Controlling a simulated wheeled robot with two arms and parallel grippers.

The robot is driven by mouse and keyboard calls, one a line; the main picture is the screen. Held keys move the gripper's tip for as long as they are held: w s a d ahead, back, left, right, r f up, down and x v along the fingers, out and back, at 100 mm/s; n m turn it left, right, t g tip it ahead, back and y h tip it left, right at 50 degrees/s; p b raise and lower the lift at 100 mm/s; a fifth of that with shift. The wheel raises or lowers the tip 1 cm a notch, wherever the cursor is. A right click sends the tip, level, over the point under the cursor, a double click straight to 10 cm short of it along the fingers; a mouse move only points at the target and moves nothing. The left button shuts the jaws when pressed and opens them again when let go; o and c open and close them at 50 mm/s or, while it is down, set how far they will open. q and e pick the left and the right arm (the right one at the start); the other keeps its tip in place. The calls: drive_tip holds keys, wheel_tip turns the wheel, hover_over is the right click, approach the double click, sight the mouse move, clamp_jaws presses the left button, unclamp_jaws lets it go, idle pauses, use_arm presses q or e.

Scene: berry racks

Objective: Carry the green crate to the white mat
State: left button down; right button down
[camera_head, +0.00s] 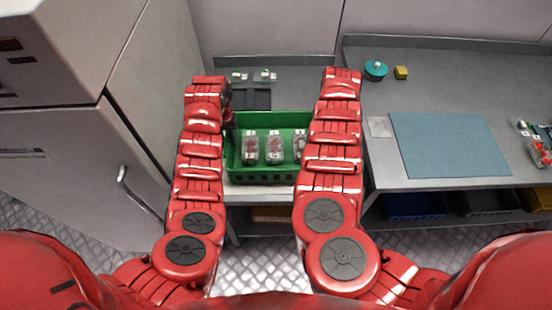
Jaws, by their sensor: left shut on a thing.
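The green crate (264,178) is at the middle of the view, over the small grey table between my two arms. It holds clear punnets with red contents and white labels. My left gripper (230,120) is shut on the crate's left wall. My right gripper is hidden behind my right arm, at the crate's right side. A pale strip, which looks like the white mat (245,190), shows below the crate's front edge. The crate covers the rest of it. I cannot tell whether the crate rests on it or hangs just above.
A grey side table (440,85) on the right bears a blue-grey mat (450,145), a teal round thing (375,70) and a yellow block (401,73). Bins sit below it. Punnets (265,75) and a dark pad (256,100) lie behind the crate. Grey cabinets stand left.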

use_arm(q)
drive_tip(key=shift+f+b, duration=0.3)
drive_tip(key=shift+f, duration=0.25)
use_arm(e)
drive_tip(key=shift+f, duration=0.55)
use_arm(q)
drive_tip(key=c, duration=1)
unclamp_jaws()
drive_tip(key=shift+r+p, duration=0.3)
use_arm(e)
drive_tip(key=c, duration=1)
unclamp_jaws()
drive_tip(key=shift+r, duration=0.3)
use_arm(q)
drive_tip(key=shift+o, duration=1.4)
drive_tip(key=shift+s, duration=0.1)
use_arm(e)
drive_tip(key=shift+o, duration=1.4)
use_arm(q)
drive_tip(key=shift+r, duration=0.1)
wheel_tip(320, 180, up, 10)
drive_tip(key=shift+d+r, duration=0.1)
use_arm(e)
drive_tip(key=shift+r, duration=0.15)
use_arm(q)
drive_tip(key=shift+r, duration=0.8)
use_arm(e)
wheel_tip(320, 180, up, 12)
